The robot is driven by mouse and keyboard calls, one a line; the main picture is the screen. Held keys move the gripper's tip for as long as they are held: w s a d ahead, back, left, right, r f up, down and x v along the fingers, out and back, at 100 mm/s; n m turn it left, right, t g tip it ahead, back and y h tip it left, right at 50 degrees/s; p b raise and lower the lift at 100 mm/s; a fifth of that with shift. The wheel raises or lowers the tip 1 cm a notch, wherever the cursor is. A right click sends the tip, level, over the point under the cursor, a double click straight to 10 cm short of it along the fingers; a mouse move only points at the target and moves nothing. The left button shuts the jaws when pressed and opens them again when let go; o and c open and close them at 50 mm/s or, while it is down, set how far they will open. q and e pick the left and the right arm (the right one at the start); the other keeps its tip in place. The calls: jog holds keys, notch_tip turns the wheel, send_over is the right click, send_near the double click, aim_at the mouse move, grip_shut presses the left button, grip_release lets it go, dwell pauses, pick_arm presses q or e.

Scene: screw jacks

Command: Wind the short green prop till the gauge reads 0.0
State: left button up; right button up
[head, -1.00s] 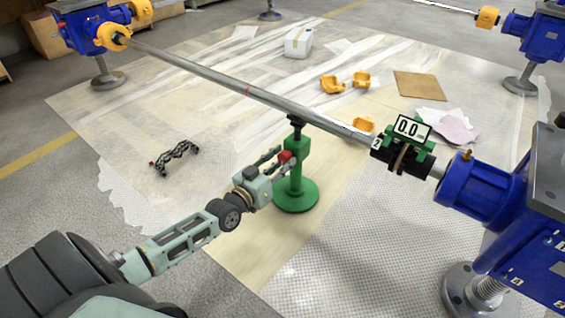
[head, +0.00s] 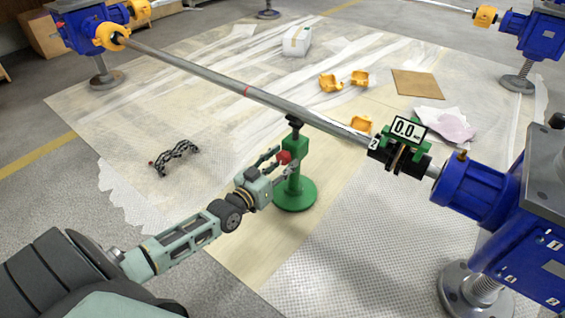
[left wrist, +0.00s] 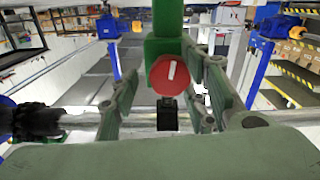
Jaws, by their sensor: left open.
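The short green prop (head: 293,188) stands upright on its round green base under the long grey shaft (head: 230,85), its black top at the shaft's underside. Its red knob (head: 285,157) faces my left gripper; in the left wrist view the red knob (left wrist: 169,75) bears a white mark. My left gripper (head: 283,163) is open, its fingers on either side of the knob. In the left wrist view my fingers (left wrist: 165,95) stand apart, with gaps beside the knob. The gauge (head: 408,128) on the shaft coupling reads 0.0. My right gripper is not in view.
A blue screw jack (head: 480,190) stands at the right and another blue jack (head: 85,35) at the far left. A black chain-like part (head: 175,157) lies on the floor sheet. Orange pieces (head: 331,83), a brown board (head: 417,84) and a white box (head: 297,40) lie behind the shaft.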

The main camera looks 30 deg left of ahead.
pick_arm(q)
jog(key=shift+s+a+f, duration=0.1)
jog(key=shift+a, duration=0.15)
jog(key=s, duration=1.2)
jog(key=shift+a, duration=0.45)
jog(key=shift+w, duration=0.1)
dwell(1.2)
